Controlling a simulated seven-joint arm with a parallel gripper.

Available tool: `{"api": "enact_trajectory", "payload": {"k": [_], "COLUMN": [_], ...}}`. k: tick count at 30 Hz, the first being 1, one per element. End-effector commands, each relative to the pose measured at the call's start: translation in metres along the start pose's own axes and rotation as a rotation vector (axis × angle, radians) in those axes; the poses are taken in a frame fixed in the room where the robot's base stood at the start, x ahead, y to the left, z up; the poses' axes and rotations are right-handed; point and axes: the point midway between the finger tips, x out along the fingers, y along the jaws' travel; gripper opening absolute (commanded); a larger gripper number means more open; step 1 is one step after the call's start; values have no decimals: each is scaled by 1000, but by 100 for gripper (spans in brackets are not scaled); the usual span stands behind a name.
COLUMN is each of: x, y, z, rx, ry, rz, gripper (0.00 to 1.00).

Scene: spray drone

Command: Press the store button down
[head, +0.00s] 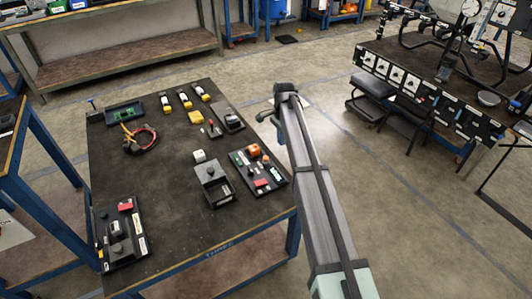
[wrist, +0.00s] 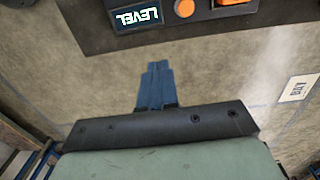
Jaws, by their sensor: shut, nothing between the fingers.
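No button label reading "store" is legible in either view. A dark control panel (head: 258,172) on the right side of the table carries an orange part, a red part and a small lit display (head: 276,173). In the wrist view, a panel at the top edge shows a display reading "LEVEL" (wrist: 137,18), upside down, a round orange button (wrist: 184,8) and part of an orange block (wrist: 237,2). My gripper (wrist: 155,66) has its blue fingers together and empty, pointing toward that panel, with no visible contact. In the head view its fingers are hard to make out beyond the arm.
The dark table (head: 165,195) also holds a grey box unit (head: 213,185), a panel with a red part (head: 122,235), a cable coil (head: 140,138) and several yellow-topped items. Floor shows right of the table. A panelled bench (head: 430,90) stands farther right.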

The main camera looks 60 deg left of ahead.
Motion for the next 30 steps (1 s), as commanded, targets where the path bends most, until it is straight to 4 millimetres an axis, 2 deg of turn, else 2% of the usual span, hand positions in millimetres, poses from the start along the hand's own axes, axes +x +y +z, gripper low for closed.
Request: {"api": "enact_trajectory", "payload": {"k": [1,4,7,11,23,26,30], "x": [-13,-30,-42,-47,-45,-37,-18], "y": [-15,-31,-40,-44,-44,-44,-44], "z": [11,28,38,44,44,44,44], "rx": [-3,-2,-1,1,0,0,0], "ry": [4,8,10,11,11,11,11], "rz": [-8,-17,-23,-26,-26,-26,-24], "gripper": [0,0,0,0,0,0,0]}}
